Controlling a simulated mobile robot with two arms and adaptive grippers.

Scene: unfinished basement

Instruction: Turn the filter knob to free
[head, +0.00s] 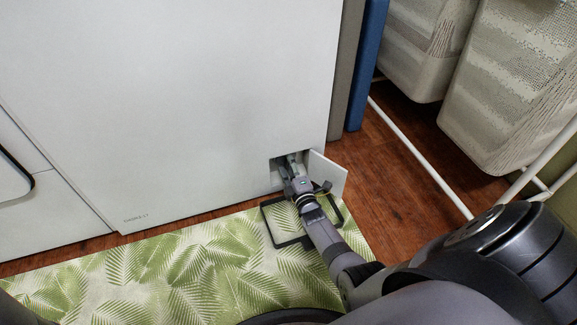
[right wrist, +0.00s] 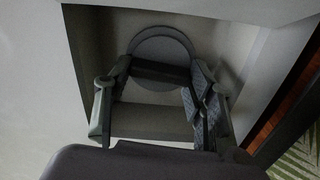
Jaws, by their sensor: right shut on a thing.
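The filter knob (right wrist: 161,48) is a round grey disc with a dark bar across it, set in a recess. It shows in the right wrist view; in the head view it is hidden in the opening. The white appliance (head: 190,100) has this opening low at its right corner, with its small flap (head: 328,174) swung open to the right. My right gripper (head: 290,162) reaches into the opening. In the right wrist view its fingers (right wrist: 160,85) are on both sides of the knob's bar, shut on it. My left gripper is not in view.
Pale fabric bins (head: 520,80) hang on a white frame (head: 420,160) at right. Wooden floor (head: 385,165) shows between. A blue panel (head: 367,70) stands beside the appliance.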

